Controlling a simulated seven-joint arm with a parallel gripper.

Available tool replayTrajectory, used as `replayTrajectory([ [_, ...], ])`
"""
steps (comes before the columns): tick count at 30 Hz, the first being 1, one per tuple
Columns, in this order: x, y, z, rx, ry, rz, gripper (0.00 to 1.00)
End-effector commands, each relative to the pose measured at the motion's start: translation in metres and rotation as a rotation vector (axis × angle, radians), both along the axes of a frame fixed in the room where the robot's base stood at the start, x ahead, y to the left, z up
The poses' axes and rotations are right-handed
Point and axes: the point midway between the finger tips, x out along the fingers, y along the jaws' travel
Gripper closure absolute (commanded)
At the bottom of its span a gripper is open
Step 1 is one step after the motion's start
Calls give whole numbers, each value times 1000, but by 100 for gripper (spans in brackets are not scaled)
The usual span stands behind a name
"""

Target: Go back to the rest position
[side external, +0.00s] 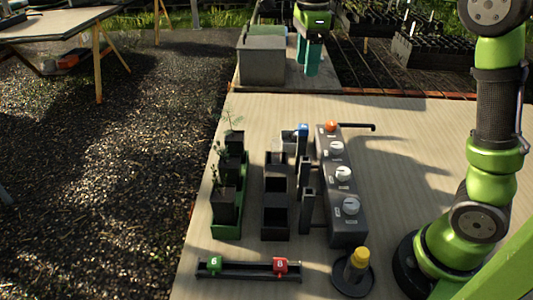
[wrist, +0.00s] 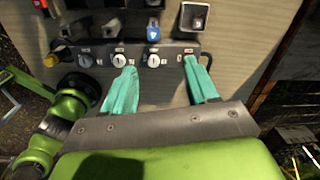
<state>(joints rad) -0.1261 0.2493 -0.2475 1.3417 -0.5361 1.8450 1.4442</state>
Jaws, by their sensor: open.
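My gripper (side external: 307,64) hangs at the back of the side external view, beyond the far part of the table and close to the grey bin. Its two teal fingers are apart with nothing between them. In the wrist view the open fingers (wrist: 160,68) point toward the dark control box (wrist: 105,50) with its round white dials. The same control box (side external: 347,228) stands on the table in the side external view, well apart from my gripper.
The grey bin (side external: 262,60) stands behind. Table right of the control box is mostly clear.

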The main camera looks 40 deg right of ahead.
Motion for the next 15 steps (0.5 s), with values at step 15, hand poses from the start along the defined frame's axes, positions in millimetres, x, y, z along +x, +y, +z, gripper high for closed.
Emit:
replayTrajectory([
  [15, -124, 52, -50, -237, -432, 1560, 42],
])
